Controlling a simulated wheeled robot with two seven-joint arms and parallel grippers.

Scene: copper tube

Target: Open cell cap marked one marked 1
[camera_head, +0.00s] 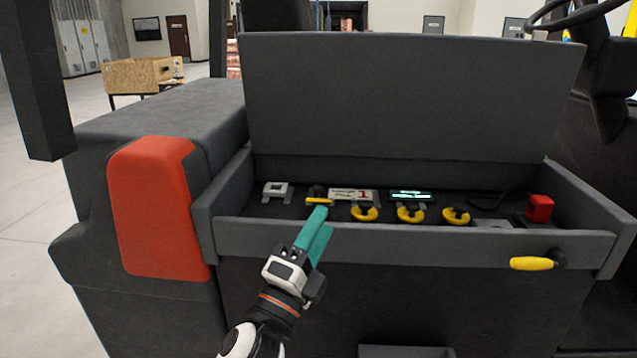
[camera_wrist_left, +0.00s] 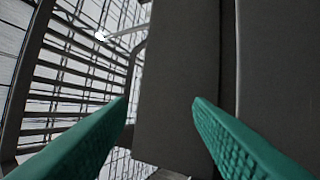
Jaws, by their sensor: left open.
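My left gripper (camera_head: 318,218) reaches over the front wall of the open battery box, its green fingers pointing at the row of yellow caps. In the left wrist view its two fingers (camera_wrist_left: 160,104) are wide apart with nothing between them. The leftmost yellow cap (camera_head: 318,201) is just beyond the fingertips, to the left of the label, and looks tilted up, unlike the others. A second yellow cap (camera_head: 364,214) sits just below the label. I cannot tell whether the fingers touch any cap. My right gripper is not in view.
Two more yellow caps (camera_head: 410,214) (camera_head: 456,215) sit to the right. A red block (camera_head: 539,208) is at the box's right end. The raised lid (camera_head: 410,100) stands behind, and the front wall (camera_head: 430,236) borders the box. A yellow handle (camera_head: 532,263) sticks out at front right.

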